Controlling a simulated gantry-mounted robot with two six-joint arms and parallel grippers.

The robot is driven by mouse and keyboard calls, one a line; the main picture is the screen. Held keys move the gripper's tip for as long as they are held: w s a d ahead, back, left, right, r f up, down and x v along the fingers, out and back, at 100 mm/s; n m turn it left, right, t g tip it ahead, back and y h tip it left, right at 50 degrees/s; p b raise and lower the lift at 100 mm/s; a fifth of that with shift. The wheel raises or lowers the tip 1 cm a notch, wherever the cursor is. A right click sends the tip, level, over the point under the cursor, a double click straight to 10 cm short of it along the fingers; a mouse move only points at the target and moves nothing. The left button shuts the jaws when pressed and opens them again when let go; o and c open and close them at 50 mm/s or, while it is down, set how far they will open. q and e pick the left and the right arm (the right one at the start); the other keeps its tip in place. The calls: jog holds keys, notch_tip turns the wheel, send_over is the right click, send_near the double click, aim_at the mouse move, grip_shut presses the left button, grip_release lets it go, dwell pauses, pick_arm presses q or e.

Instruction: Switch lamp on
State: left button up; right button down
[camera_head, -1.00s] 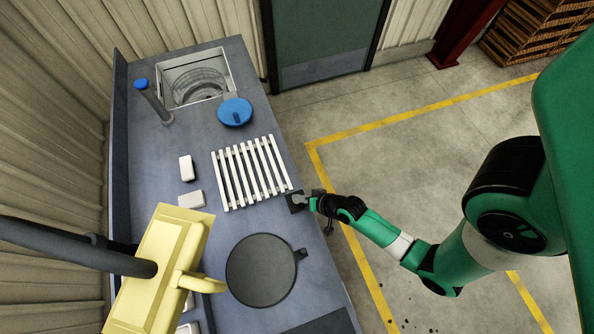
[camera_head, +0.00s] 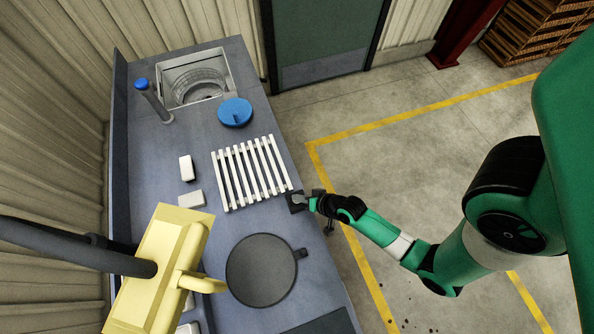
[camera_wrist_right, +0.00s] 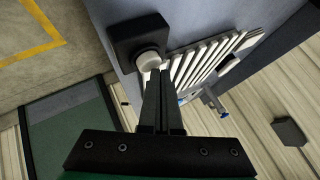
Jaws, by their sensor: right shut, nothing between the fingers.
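A yellow lamp head (camera_head: 160,268) with a side handle hangs on a dark pole over the near left of the bench in the head view. Its underside is hidden, so I cannot tell whether it is lit. A small dark box (camera_head: 295,202) sits at the bench's right edge. In the right wrist view the dark box (camera_wrist_right: 139,36) carries a round pale knob (camera_wrist_right: 149,60). My right gripper (camera_head: 314,203) is beside this box, shut and empty. In the wrist view its fingertips (camera_wrist_right: 160,76) are close to the knob; I cannot tell whether they touch. My left gripper is not in view.
The grey bench (camera_head: 205,135) holds a white slatted rack (camera_head: 250,172), a round dark plate (camera_head: 261,270), a blue lid (camera_head: 235,112), a blue-topped post (camera_head: 152,100) and white blocks (camera_head: 191,199). A square basin (camera_head: 194,77) is at the far end. The floor right of the bench is open.

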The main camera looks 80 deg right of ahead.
jog(key=shift+f, duration=0.1)
dwell(0.3)
jog(key=shift+f+b, duration=0.3)
jog(key=shift+f, duration=0.1)
jog(key=shift+a+r+p, duration=0.1)
jog(key=shift+r+p, duration=0.25)
jog(key=shift+p, duration=0.15)
jog(key=shift+r, duration=0.15)
notch_tip(320, 180, up, 6)
jog(key=p, duration=0.6)
jog(key=shift+p, duration=0.3)
